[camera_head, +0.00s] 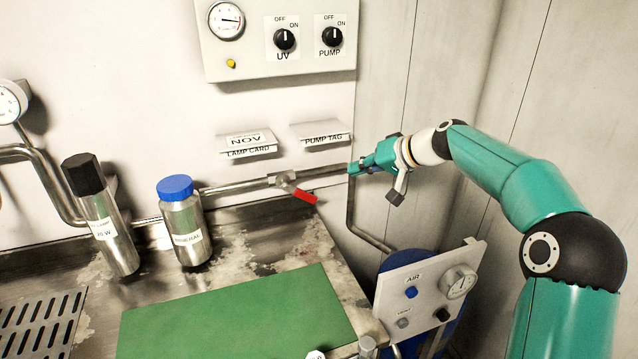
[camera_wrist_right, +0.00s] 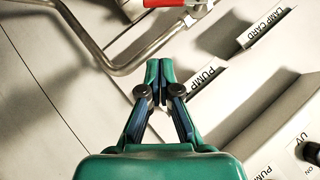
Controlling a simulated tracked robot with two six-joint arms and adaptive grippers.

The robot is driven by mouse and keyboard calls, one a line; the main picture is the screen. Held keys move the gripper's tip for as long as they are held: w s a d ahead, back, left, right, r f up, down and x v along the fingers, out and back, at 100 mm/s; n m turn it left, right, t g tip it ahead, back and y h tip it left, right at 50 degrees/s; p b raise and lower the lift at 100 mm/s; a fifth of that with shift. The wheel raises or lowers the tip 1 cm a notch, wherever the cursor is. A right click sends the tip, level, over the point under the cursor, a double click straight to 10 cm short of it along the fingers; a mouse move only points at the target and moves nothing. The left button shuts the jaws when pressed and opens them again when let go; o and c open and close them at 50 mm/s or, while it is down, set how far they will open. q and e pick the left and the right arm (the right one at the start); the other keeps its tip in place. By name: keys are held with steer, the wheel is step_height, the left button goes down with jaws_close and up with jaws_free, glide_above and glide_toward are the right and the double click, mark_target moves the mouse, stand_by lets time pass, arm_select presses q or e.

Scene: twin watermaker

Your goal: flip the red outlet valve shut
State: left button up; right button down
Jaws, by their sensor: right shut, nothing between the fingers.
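The red outlet valve handle (camera_head: 303,196) sits on a steel pipe along the back wall in the head view. It slants down to the right from the valve body (camera_head: 281,179), at an angle to the pipe. In the right wrist view the red handle (camera_wrist_right: 165,2) shows at the top edge, partly cut off. My right gripper (camera_head: 352,169) is shut and empty, right of the handle and near the pipe's bend. In the right wrist view its closed fingertips (camera_wrist_right: 159,64) point toward the pipe, apart from the handle. My left gripper is not in view.
A blue-capped bottle (camera_head: 182,221) and a black-capped cylinder (camera_head: 101,217) stand on the worn counter at left. A green mat (camera_head: 236,318) lies in front. Lamp card (camera_head: 248,145) and pump tag (camera_head: 321,134) holders are above the pipe. An air panel (camera_head: 428,290) stands lower right.

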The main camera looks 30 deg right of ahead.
mark_target(299, 193)
arm_select(q)
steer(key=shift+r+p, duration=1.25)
steer(key=shift+p, duration=0.05)
arm_select(e)
steer(key=s+a+f+x, duration=0.1)
steer(key=x, duration=1.2)
steer(key=shift+s+a+f, duration=0.25)
steer(key=shift+s, duration=0.2)
